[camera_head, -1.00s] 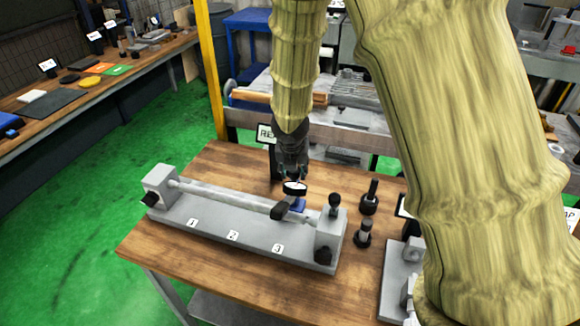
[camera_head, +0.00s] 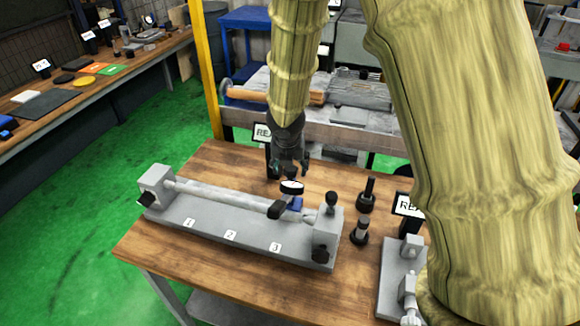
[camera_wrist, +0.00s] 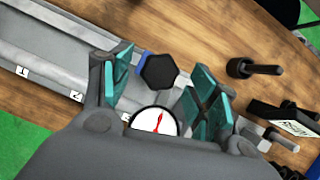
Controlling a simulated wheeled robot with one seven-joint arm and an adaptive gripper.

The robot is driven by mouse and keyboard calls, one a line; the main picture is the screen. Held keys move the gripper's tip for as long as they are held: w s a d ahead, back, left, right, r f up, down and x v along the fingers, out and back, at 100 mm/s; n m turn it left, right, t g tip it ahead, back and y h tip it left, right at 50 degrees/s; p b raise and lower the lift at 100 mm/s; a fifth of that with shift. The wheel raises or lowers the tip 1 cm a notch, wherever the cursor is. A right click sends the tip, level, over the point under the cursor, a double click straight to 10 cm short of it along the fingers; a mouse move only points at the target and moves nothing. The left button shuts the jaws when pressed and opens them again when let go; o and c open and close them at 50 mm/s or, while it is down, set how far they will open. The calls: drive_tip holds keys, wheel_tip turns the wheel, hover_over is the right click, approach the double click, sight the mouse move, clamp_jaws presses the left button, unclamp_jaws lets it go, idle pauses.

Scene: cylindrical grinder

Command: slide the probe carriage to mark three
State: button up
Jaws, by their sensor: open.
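The probe carriage is a blue block (camera_head: 296,204) with a white-faced dial (camera_head: 292,187) and a dark block at its front. It sits on the round rail (camera_head: 225,196) of the grey bench fixture, towards the right end, roughly across from the mark three tile (camera_head: 276,247). My gripper (camera_head: 290,170) is open just above and behind the dial. In the wrist view its teal fingers (camera_wrist: 160,90) stand apart on either side of a black hexagonal knob (camera_wrist: 158,71) and the dial (camera_wrist: 155,122). No finger clearly touches the knob. Mark three is mostly hidden there.
Mark one (camera_head: 189,222) and mark two (camera_head: 231,235) are left along the base. The right end block (camera_head: 328,232) carries a black knob. Two dark pins (camera_head: 360,232) and a second grey fixture (camera_head: 401,275) stand to the right. A sign (camera_head: 264,135) stands behind my gripper.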

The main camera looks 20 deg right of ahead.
drive_tip(key=v, duration=1)
drive_tip(key=shift+r, duration=0.2)
drive_tip(key=shift+s, duration=0.15)
